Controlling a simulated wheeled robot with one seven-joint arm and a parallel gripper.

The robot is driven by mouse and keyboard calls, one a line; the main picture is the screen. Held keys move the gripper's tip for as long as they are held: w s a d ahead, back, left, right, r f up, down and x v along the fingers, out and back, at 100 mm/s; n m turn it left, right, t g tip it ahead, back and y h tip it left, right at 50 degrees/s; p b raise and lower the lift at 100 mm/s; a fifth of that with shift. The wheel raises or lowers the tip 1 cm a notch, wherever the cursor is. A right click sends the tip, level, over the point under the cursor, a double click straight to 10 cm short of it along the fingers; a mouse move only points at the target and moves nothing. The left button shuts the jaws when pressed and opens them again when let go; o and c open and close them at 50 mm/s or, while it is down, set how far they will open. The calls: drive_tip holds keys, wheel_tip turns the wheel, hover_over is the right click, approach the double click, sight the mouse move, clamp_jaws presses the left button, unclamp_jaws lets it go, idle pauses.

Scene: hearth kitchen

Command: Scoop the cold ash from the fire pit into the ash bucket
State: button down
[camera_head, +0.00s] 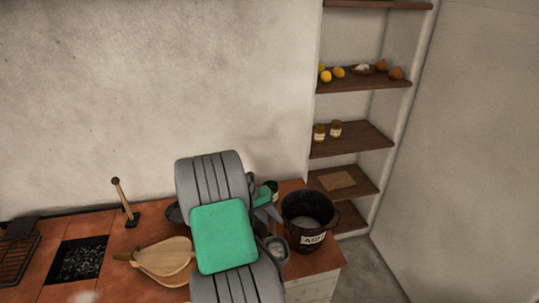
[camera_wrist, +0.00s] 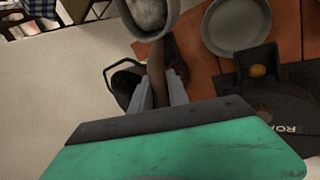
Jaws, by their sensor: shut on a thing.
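My gripper (camera_head: 268,212) is shut on the brown handle of a scoop (camera_head: 277,250). The wrist view shows its two grey fingers (camera_wrist: 159,88) either side of the handle, and the scoop's round bowl (camera_wrist: 148,14) with grey ash in it. In the head view the bowl is just left of and in front of the black ash bucket (camera_head: 312,238), not over its mouth. The bucket stands upright at the counter's right end, with something grey inside. A dark shape behind the handle in the wrist view looks like the bucket (camera_wrist: 120,82). The fire pit (camera_head: 80,262) is at the left, dark with grey bits.
Wooden bellows (camera_head: 165,262) lie between the pit and my arm. A wooden-handled tool (camera_head: 124,203) stands behind them. A grill rack (camera_head: 18,258) is at far left. The wrist view shows a plate (camera_wrist: 237,24) and a dark tray (camera_wrist: 258,68). Shelves (camera_head: 350,138) rise behind the bucket.

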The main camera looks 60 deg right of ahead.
drive_tip(key=w+d+r+n+t+h, duration=0.1)
drive_tip(key=w+d+r+n+t, duration=0.2)
drive_tip(key=w+d+r+n, duration=0.3)
drive_tip(key=w+d+r+n+t+h, duration=0.25)
drive_tip(key=d+r+n, duration=0.2)
drive_tip(key=d, duration=0.35)
drive_tip(key=a+f+t+h+b, duration=0.2)
drive_tip(key=a+f+h+b, duration=0.2)
drive_tip(key=b, duration=3.5)
wheel_tip(320, 180, down, 4)
drive_tip(key=h, duration=0.7)
drive_tip(key=shift+w+a+r+n+h, duration=0.2)
drive_tip(key=shift+w+a+n+h, duration=0.05)
drive_tip(key=shift+a+n+h, duration=0.1)
drive_tip(key=shift+b, duration=0.45)
drive_tip(key=shift+a+r+h, duration=0.1)
drive_tip(key=shift+r+h, duration=0.1)
drive_tip(key=shift+h, duration=0.1)
